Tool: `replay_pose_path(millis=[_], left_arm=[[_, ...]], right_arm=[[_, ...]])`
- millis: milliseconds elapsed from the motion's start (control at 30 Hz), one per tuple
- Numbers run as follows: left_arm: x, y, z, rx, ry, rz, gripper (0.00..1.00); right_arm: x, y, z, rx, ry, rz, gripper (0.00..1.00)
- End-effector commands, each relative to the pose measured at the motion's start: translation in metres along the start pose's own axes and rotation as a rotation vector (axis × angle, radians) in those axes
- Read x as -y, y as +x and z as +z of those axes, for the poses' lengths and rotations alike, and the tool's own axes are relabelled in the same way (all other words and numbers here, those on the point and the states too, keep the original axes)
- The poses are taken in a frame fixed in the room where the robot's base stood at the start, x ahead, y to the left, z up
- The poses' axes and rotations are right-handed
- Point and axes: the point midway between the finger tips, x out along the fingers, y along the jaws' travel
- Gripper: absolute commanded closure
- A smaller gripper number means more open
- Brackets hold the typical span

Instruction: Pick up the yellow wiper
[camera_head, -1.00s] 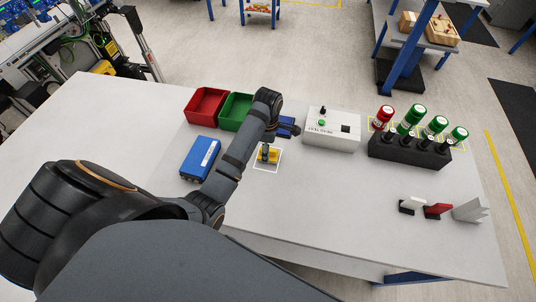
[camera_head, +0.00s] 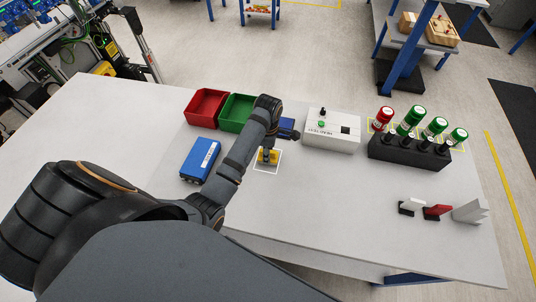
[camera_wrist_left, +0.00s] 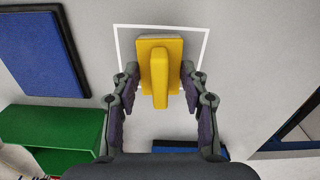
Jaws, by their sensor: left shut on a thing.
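The yellow wiper (camera_wrist_left: 160,75) stands between the two fingers of my left gripper (camera_wrist_left: 157,85) in the left wrist view. It has a raised yellow handle on a wider base, over a white square outline (camera_wrist_left: 205,50) on the table. The left gripper is shut on the wiper. Whether the wiper touches the table is hard to tell. My right gripper is not in view.
Red bin (camera_head: 205,108) and green bin (camera_head: 237,112) stand behind the arm. A blue box (camera_head: 200,159) lies left of it. A white control box (camera_head: 331,131) and a dark rack (camera_head: 410,152) with several bottles stand right. Red and white pieces (camera_head: 437,210) stand at front right.

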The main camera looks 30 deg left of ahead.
Motion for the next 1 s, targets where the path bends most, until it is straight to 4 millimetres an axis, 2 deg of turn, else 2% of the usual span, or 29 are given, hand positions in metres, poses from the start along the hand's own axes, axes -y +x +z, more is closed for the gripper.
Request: replay_pose_path(millis=[167,300,400,500,600,633,800,1000], left_arm=[[-0.001,-0.008,0.000,0.001,0.000,0.002,0.86],[-0.001,-0.030,0.000,0.001,0.000,0.005,0.86],[-0.017,-0.047,-0.007,-0.002,-0.001,0.008,0.86],[-0.034,-0.074,-0.015,-0.003,-0.002,0.006,0.86],[-0.051,-0.102,-0.023,-0.003,-0.003,0.002,0.86],[-0.059,-0.097,-0.026,-0.002,-0.003,0.003,0.86],[-0.093,-0.111,-0.041,0.000,-0.003,0.002,0.86],[-0.119,-0.123,-0.052,0.000,-0.001,0.001,0.86]], right_arm=[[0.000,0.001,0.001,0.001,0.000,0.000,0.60],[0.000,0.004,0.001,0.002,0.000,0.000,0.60],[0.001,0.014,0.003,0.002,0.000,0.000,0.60],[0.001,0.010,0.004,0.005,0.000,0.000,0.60],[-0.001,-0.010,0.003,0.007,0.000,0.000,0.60],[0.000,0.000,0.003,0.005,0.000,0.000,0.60],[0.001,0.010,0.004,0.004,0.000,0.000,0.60],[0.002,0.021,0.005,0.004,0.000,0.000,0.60]])
